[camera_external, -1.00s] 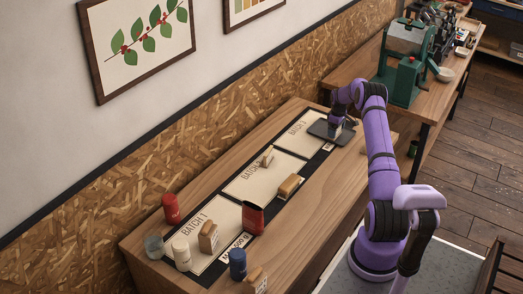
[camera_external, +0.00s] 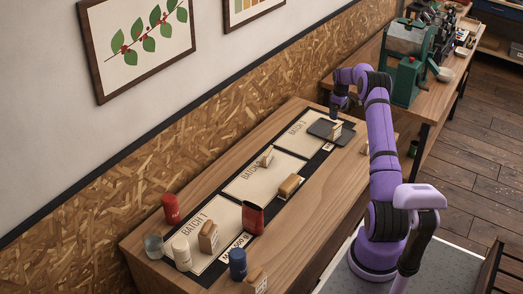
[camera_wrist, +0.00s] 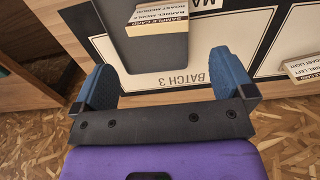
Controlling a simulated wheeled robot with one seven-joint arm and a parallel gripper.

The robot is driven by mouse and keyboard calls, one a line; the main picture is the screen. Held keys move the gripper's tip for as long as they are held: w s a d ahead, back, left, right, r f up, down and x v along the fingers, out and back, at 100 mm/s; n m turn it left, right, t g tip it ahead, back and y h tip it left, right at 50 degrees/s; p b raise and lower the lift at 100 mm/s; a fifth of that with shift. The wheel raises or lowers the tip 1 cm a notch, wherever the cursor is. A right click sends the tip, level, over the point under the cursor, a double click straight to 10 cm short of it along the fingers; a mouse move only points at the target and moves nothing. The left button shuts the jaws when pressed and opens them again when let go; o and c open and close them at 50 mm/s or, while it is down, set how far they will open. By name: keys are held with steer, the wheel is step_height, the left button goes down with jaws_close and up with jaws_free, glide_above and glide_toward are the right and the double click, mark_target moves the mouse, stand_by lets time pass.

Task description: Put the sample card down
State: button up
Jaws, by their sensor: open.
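The sample card (camera_wrist: 160,14) is a pale block with a printed label reading "SAMPLE CARD"; the lines under it seem to say barrel middle, roast medium. It sits on a dark grey slab (camera_wrist: 140,48) in the Batch 3 section of the mat, and its upper part is cut off in the wrist view. In the external view the card (camera_external: 334,131) stands on the slab (camera_external: 317,128). My gripper (camera_wrist: 161,62) is open with its blue fingers wide apart and nothing between them.
A second labelled card (camera_wrist: 302,68) lies to the right in the wrist view. Along the mat stand a wooden block (camera_external: 290,186), a red pouch (camera_external: 253,217), a red can (camera_external: 171,208), a glass (camera_external: 154,246) and a blue can (camera_external: 237,264). The table's right front strip is mostly bare.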

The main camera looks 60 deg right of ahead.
steer(key=w+a+r+h, duration=0.1)
steer(key=w+a+r, duration=0.2)
steer(key=a+r, duration=0.6)
steer(key=w+a+r, duration=0.3)
steer(key=a+r, duration=0.5)
steer(key=r, duration=0.2)
steer(key=s+a+r+t, duration=0.1)
steer(key=a+r, duration=0.4)
steer(key=a, duration=0.5)
steer(key=s+a+r+t, duration=0.1)
steer(key=s+a+r, duration=0.1)
steer(key=a+r, duration=0.55)
steer(key=s+a+r+t, duration=0.1)
steer(key=s+a+r, duration=0.1)
steer(key=s+a, duration=0.6)
steer(key=s+a+r+t, duration=0.1)
steer(key=s+a, duration=0.4)
steer(key=a, duration=0.7)
steer(key=s+a+f, duration=0.2)
steer(key=s+a, duration=0.3)
steer(key=s, duration=0.3)
steer(key=s+a+f+t+y, duration=0.1)
steer(key=s+a+f, duration=0.2)
steer(key=s, duration=0.6)
steer(key=shift+a+f, duration=0.2)
steer(key=shift+a, duration=0.65)
steer(key=shift+c, duration=0.8)
